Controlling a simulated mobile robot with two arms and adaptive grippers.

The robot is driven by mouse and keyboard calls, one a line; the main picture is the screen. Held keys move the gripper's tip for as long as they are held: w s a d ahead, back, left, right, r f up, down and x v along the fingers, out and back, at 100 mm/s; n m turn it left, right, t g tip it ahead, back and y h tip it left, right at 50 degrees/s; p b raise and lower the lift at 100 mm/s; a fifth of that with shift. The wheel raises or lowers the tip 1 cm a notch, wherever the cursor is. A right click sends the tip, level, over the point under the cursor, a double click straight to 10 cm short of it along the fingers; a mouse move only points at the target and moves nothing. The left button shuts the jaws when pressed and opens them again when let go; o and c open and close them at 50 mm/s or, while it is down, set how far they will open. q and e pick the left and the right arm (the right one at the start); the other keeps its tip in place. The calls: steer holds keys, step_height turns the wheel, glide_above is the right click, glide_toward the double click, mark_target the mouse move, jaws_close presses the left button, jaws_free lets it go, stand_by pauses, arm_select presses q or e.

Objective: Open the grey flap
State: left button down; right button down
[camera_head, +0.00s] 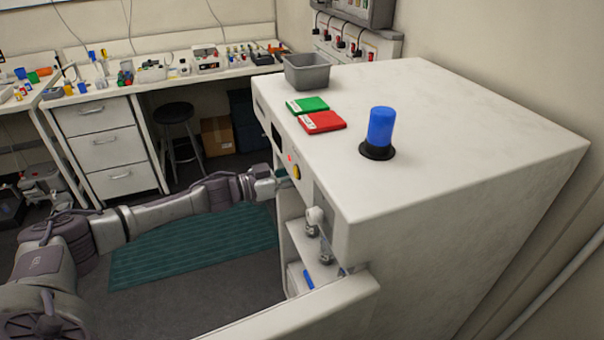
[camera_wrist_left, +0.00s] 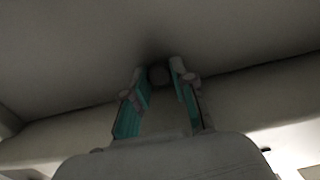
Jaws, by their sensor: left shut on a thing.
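My left gripper (camera_head: 284,178) comes in from the left and reaches the front face of the large white machine (camera_head: 470,150). In the left wrist view, the two teal-padded fingers of my left gripper (camera_wrist_left: 159,78) are shut on a small dark round knob (camera_wrist_left: 158,74) at a broad grey surface (camera_wrist_left: 80,55). That surface may be the grey flap; its edges are not clear in this dark view. In the head view the gripper hides the knob, and I cannot make out the flap. My right gripper is not in view.
On the machine's top are a grey bin (camera_head: 306,72), a green card (camera_head: 308,105), a red card (camera_head: 322,122) and a blue cylinder (camera_head: 381,128). An open compartment with flasks (camera_head: 314,228) lies below the front. A pale panel (camera_head: 300,315) juts out near me.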

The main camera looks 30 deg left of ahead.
arm_select(q)
steer(key=shift+s+a+f, duration=0.2)
steer(key=shift+f, duration=0.05)
steer(key=s+a+f+b, duration=0.3)
steer(key=f, duration=0.3)
steer(key=s+a+f+b, duration=0.3)
steer(key=s+f, duration=0.1)
steer(key=f, duration=0.2)
steer(key=shift+f, duration=0.4)
stand_by(0.4)
stand_by(0.4)
